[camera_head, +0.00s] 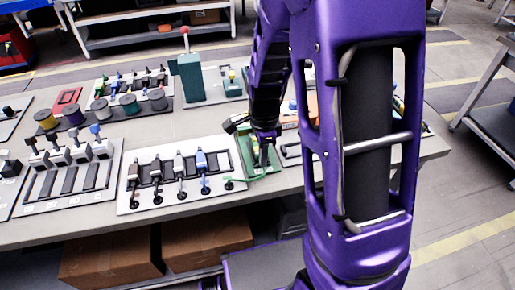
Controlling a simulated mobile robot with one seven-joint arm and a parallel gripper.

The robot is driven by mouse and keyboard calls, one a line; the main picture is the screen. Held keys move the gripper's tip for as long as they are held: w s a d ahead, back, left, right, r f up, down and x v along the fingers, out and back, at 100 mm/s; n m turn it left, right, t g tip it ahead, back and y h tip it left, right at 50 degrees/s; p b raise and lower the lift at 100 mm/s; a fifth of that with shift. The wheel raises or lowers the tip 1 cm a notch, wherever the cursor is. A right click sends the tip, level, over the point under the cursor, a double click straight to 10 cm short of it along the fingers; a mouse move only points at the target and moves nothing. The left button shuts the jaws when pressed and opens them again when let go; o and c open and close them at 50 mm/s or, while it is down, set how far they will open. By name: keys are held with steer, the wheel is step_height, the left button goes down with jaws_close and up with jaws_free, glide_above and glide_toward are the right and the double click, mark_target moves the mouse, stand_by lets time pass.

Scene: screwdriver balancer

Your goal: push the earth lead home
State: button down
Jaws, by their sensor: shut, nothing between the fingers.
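My gripper (264,160) points down over a green tray or board (247,150) on the bench, right of the middle of the picture. Its fingers are dark and small here; they are shut and hold nothing. I cannot tell whether the tips touch the green board. A small green piece (229,185) lies at the right end of the white panel, left of and nearer than my gripper. It may be the earth lead, but it is too small to tell how it is seated.
The white panel (125,207) left of my gripper carries several upright handles with dark round ends, one blue (202,162). A dark green upright block (190,77) stands behind. My purple arm hides the bench's right part. Cardboard boxes (208,238) sit below the bench.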

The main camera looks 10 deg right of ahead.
steer(key=shift+w, duration=1.5)
steer(key=shift+s+p, duration=0.15)
steer(key=shift+p, duration=0.15)
steer(key=shift+s+r, duration=0.15)
steer(key=shift+s, duration=0.3)
step_height(320, 180, up, 7)
steer(key=p, duration=0.6)
stand_by(1.8)
